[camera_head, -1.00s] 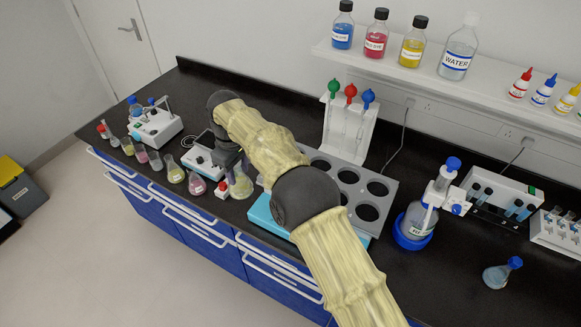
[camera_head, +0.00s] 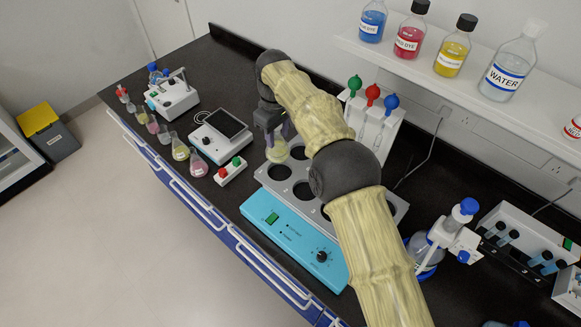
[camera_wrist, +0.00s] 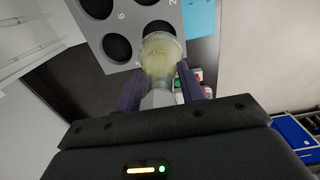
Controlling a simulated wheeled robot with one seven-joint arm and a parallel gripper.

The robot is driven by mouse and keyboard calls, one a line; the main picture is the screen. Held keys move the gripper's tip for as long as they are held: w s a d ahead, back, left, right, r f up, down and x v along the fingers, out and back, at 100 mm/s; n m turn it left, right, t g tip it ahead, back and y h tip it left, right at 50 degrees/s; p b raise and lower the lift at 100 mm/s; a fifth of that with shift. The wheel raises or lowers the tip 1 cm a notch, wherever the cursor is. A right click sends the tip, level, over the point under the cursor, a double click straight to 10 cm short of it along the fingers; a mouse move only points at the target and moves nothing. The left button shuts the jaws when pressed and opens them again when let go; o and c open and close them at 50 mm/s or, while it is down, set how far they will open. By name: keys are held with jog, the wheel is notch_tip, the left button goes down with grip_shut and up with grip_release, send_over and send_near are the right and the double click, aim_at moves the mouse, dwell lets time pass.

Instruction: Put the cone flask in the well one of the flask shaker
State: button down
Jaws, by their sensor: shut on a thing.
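My gripper (camera_head: 272,134) is shut on the cone flask (camera_head: 278,152), a clear flask with pale yellow contents. In the wrist view the flask (camera_wrist: 161,55) sits between the two fingers. The flask shaker (camera_head: 293,236) has a turquoise base with a control panel and a grey top plate with several round dark wells. The flask is over the far left end of the plate in the head view. In the wrist view it overlaps the plate (camera_wrist: 122,28) at a corner beside open wells. The flask hides what is under it, and I cannot tell its height above the plate. My arm covers part of the plate.
A small box with red and green buttons (camera_head: 230,171) and a balance-like device (camera_head: 218,138) stand left of the shaker. Several flasks and beakers line the bench's front edge. A pipette stand (camera_head: 372,128) is behind the shaker, and a dispenser bottle (camera_head: 428,254) is to its right.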

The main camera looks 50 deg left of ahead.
aim_at(278, 148)
jog(key=shift+w, duration=0.15)
jog(key=shift+r, duration=0.1)
jog(key=shift+f+p, duration=1.15)
jog(key=shift+f, duration=2)
notch_tip(278, 148, down, 4)
jog(key=shift+r+p, duration=0.2)
jog(key=shift+p, duration=0.75)
jog(key=shift+f, duration=0.1)
